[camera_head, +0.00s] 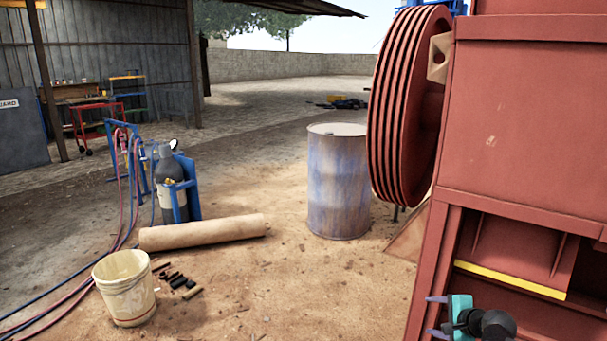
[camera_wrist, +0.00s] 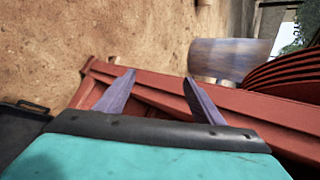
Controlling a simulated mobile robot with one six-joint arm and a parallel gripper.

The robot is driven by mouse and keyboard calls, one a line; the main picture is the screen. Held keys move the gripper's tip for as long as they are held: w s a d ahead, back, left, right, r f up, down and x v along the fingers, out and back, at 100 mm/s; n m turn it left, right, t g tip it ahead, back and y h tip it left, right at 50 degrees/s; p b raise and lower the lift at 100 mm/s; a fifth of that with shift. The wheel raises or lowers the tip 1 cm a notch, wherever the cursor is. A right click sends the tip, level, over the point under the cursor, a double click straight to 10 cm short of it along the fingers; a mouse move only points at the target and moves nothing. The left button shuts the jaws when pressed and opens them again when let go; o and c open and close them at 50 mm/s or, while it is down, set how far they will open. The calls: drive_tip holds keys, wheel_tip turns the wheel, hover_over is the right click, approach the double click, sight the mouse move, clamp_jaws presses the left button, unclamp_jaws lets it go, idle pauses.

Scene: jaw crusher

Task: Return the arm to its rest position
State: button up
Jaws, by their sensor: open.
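My gripper (camera_head: 437,316) shows at the bottom right of the head view, in front of the lower part of the red jaw crusher (camera_head: 530,130). Its two purple fingers point left and stand apart, with nothing between them that I can make out. In the wrist view my gripper (camera_wrist: 160,92) has its fingers spread, with a red crusher beam (camera_wrist: 155,100) behind them. Most of my arm is out of the picture; only the teal gripper body and a dark wrist part show.
The crusher's grooved flywheel (camera_head: 400,110) and a blue rusty drum (camera_head: 338,185) stand left of the crusher body. A bucket (camera_head: 124,290), a brown roll (camera_head: 203,232) and gas cylinders (camera_head: 172,190) with hoses are at left. Sandy ground between bucket and crusher is mostly open.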

drive_tip(key=s+a+f+n+g+y+p, duration=0.1)
drive_tip(key=s+a+f+n+g+p, duration=0.15)
drive_tip(key=s+a+f, duration=0.4)
drive_tip(key=s+a+f+n+g+p, duration=0.1)
drive_tip(key=s+a+f+n+g, duration=0.15)
drive_tip(key=a+f, duration=0.6)
drive_tip(key=s+a+f+n+g+y+p, duration=0.1)
drive_tip(key=s+a+f+n+g, duration=0.15)
drive_tip(key=s+a+f, duration=0.4)
drive_tip(key=s+a+f+n+g+h+p, duration=0.1)
drive_tip(key=s+a+f+n+g, duration=0.15)
drive_tip(key=s+f, duration=0.55)
drive_tip(key=s+a+f+n+g+h+p, duration=0.2)
drive_tip(key=s+f+n+g, duration=0.15)
drive_tip(key=s, duration=0.75)
drive_tip(key=s+d+n, duration=0.1)
drive_tip(key=s+d+n+g+h, duration=0.1)
drive_tip(key=n, duration=0.1)
drive_tip(key=s+d+n, duration=0.1)
drive_tip(key=shift+s+d+r+g, duration=0.3)
drive_tip(key=shift+d+g, duration=0.05)
drive_tip(key=shift+d, duration=0.05)
drive_tip(key=shift+c, duration=0.2)
drive_tip(key=c, duration=0.7)
drive_tip(key=shift+c, duration=0.2)
